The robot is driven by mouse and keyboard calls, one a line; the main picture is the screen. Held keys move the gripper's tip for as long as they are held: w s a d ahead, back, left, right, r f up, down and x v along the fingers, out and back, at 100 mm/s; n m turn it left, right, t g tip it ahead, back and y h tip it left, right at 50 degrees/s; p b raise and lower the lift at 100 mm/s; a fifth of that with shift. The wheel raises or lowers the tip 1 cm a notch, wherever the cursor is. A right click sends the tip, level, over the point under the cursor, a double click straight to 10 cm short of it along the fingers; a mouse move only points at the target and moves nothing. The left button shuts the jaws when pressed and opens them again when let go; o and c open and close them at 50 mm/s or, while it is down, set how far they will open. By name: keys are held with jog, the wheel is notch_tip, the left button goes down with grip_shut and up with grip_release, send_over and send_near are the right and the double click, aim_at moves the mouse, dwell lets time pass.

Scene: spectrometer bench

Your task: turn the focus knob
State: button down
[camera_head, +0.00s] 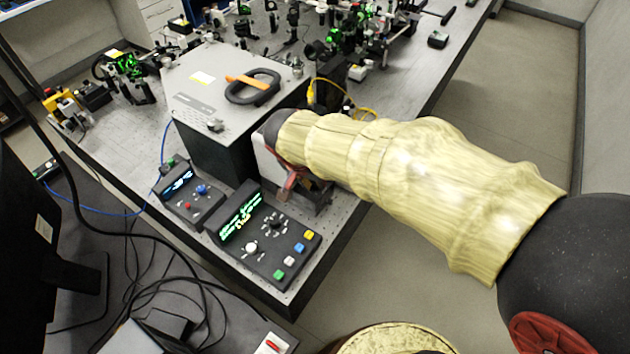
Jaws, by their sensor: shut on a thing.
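My gripper (298,192) is at the end of my arm, which comes in from the right in a yellowish sleeve. It is pointed down at the bench, just right of a large grey box and behind the larger control panel (262,238). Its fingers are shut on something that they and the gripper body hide. I cannot make out the focus knob there. The panel bears a black knob (275,221) with small buttons around it and a white knob (250,247); both stand clear of the fingers.
The grey box (190,82) has a black ring and an orange bar on top. A smaller control panel (187,192) stands left of the larger one. Optics (350,30) crowd the back of the bench. Cables hang at the lower left. Floor is clear beyond the bench's right edge.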

jog(key=c, duration=1.7)
grip_release()
jog(key=shift+c, duration=0.2)
jog(key=v, duration=1.2)
